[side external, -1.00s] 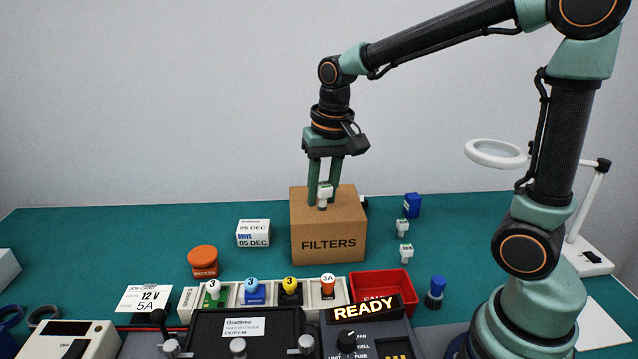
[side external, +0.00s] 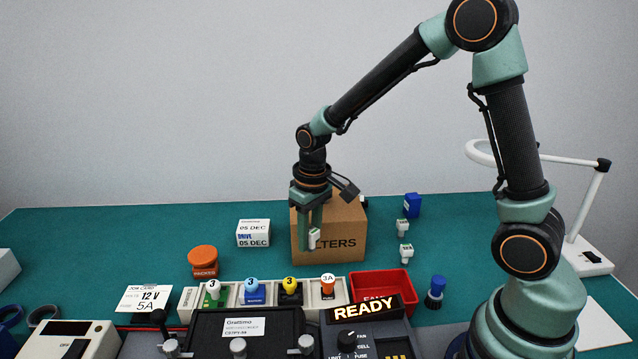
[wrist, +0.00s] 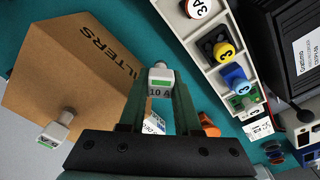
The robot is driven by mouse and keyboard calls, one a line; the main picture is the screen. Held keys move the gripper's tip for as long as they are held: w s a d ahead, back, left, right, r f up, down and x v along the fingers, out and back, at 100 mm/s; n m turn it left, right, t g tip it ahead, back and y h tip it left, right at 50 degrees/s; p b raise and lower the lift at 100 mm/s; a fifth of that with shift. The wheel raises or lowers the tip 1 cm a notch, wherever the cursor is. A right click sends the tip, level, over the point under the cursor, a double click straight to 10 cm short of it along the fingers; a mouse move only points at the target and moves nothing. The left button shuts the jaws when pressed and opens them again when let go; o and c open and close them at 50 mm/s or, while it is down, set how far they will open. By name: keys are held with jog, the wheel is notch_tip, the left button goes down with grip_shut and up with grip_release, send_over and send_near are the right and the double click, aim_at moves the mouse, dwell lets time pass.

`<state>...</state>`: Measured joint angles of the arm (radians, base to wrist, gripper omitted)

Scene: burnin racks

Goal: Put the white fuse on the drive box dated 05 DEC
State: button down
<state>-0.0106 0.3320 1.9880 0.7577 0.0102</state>
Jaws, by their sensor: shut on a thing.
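My gripper (side external: 309,236) is shut on a white fuse (side external: 314,239) with a green band, held in front of the left part of the FILTERS carton. In the wrist view the held fuse (wrist: 160,81) reads 10 A and sits between the fingertips. The white drive box (side external: 253,233) dated 05 DEC lies on the green mat, left of the carton and of my gripper, apart from both. Its blue-and-white lettering partly shows between the fingers in the wrist view (wrist: 154,124); the rest is hidden there.
The FILTERS carton (side external: 345,224) stands close behind my gripper. Two other white fuses (side external: 402,228) (side external: 405,253) stand to its right. An orange-capped container (side external: 203,261) is left, and a rack with coloured caps (side external: 235,296) and a red bin (side external: 381,285) lie in front.

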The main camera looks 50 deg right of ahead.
notch_tip(320, 180, down, 9)
dwell(0.4)
jog(key=shift+f, duration=0.15)
jog(key=c, duration=0.6)
grip_release()
